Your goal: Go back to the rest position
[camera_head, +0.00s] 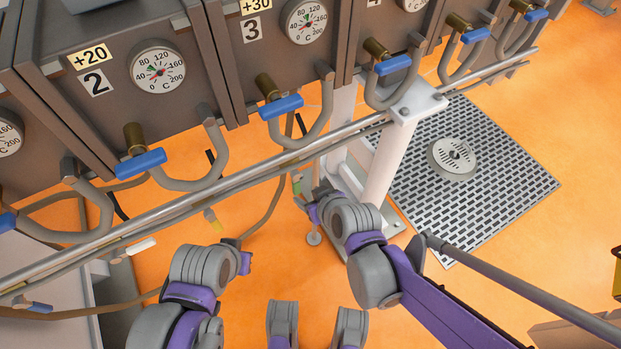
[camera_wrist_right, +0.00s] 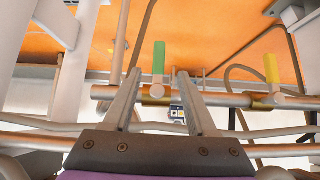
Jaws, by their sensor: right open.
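My right gripper (camera_head: 304,197) reaches down below the front rail in the head view, its fingers small and partly hidden. In the right wrist view its two fingers (camera_wrist_right: 158,74) are spread apart with nothing held between them. Beyond them runs a horizontal pipe (camera_wrist_right: 222,99) with a green valve handle (camera_wrist_right: 158,58) upright between the fingertips. I cannot tell whether the fingers touch the pipe. A yellow handle (camera_wrist_right: 271,68) stands farther right. My left gripper (camera_head: 244,262) shows only as a small purple part at the end of the left arm; its fingers are hidden.
Grey machine units with dials (camera_head: 158,71) and blue valve handles (camera_head: 140,163) line the back. A metal rail (camera_head: 190,200) crosses in front of them. A white post (camera_head: 383,165) stands close to my right arm. A floor grate (camera_head: 500,185) lies right on open orange floor.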

